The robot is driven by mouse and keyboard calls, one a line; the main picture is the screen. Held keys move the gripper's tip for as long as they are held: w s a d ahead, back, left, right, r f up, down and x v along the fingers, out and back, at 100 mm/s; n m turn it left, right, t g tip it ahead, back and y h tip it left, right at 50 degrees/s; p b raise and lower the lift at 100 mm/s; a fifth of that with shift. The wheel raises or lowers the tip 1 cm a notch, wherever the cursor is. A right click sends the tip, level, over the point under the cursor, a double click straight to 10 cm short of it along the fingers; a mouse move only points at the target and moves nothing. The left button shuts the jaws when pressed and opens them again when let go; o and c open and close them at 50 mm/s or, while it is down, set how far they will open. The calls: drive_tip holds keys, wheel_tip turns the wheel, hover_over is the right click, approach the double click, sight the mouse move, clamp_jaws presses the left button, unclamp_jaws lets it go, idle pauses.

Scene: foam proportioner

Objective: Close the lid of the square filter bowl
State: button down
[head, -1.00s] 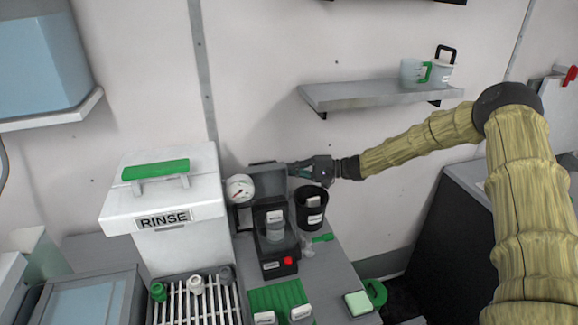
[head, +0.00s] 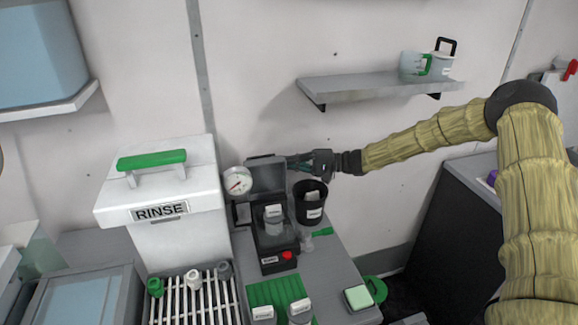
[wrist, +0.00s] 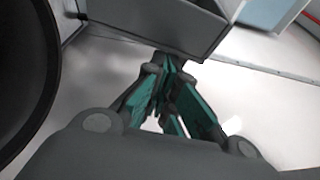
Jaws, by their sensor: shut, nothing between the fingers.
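The square filter bowl (head: 273,240) is a dark, box-shaped unit on the counter with a see-through front and a small labelled jar inside. Its grey lid (head: 267,179) stands raised at the back of the bowl, so the bowl is open. My gripper (head: 291,162) is shut and empty at the upper right edge of the lid. In the wrist view the shut green-and-grey fingers (wrist: 170,62) reach up to the lower edge of a grey panel (wrist: 155,22), which looks like the lid. I cannot tell whether they touch it.
A round pressure gauge (head: 237,181) sits left of the lid. A black round cup (head: 310,207) stands close on the right, below my gripper. The white RINSE box (head: 160,195) is further left. A wall shelf (head: 375,88) with measuring cups hangs above my arm.

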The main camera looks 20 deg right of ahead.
drive_tip(key=shift+s+b, duration=0.2)
drive_tip(key=shift+b, duration=0.65)
drive_tip(key=s+n+g+y+b, duration=0.2)
drive_tip(key=s+n+b, duration=0.5)
drive_tip(key=b, duration=1.7)
drive_tip(key=s+f+n+g+y+b, duration=0.1)
drive_tip(key=s+n+g+y+b, duration=0.2)
drive_tip(key=s+n+b, duration=0.4)
drive_tip(key=n+b, duration=0.7)
drive_tip(key=b, duration=1)
drive_tip(key=shift+s+f, duration=0.15)
drive_tip(key=shift+s, duration=0.4)
